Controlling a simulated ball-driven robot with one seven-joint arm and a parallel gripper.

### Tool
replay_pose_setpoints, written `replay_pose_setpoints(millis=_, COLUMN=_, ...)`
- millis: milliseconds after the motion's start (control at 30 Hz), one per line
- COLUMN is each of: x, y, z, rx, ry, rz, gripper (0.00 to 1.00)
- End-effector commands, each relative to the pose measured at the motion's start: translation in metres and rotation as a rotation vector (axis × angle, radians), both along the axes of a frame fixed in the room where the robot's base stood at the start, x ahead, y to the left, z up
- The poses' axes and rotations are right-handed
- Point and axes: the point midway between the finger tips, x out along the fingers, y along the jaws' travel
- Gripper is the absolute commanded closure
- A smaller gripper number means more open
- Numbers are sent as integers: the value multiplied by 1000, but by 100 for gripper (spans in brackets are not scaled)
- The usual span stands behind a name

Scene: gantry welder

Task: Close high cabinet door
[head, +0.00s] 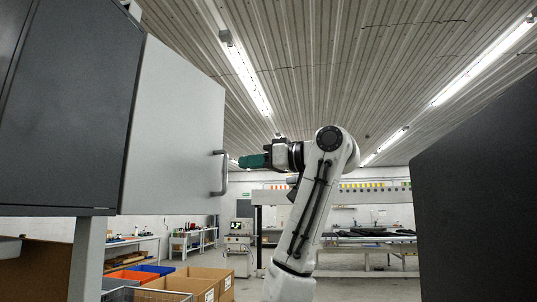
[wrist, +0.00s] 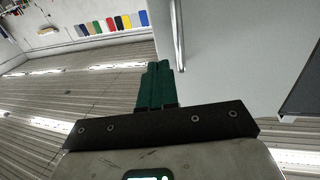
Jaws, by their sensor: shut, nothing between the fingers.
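The high cabinet (head: 65,110) is dark grey and stands at the upper left in the head view. Its light grey door (head: 172,125) stands open, swung out from the cabinet front. My gripper (head: 242,161) has green fingers, shut and empty, pointing left just right of the handle. The fingers (wrist: 152,66) also show in the wrist view, beside the handle's end with a small gap.
A large dark panel (head: 475,190) stands close on the right. Below the door are cardboard boxes (head: 200,280) and orange and blue bins (head: 150,269). Workbenches (head: 370,238) stand farther back. The space right of the door is open around my arm.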

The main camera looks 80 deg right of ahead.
Motion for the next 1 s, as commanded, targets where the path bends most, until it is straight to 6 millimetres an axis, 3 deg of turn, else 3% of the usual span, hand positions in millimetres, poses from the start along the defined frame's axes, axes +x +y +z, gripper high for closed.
replay_pose_setpoints(millis=100, x=22, y=-4, z=2, rx=1, ry=3, rz=2, gripper=100)
replay_pose_setpoints(millis=333, x=48, y=-9, z=1, rx=0, ry=1, rz=1, gripper=100)
replay_pose_setpoints(millis=1000, x=60, y=-11, z=0, rx=0, ry=2, rz=0, gripper=100)
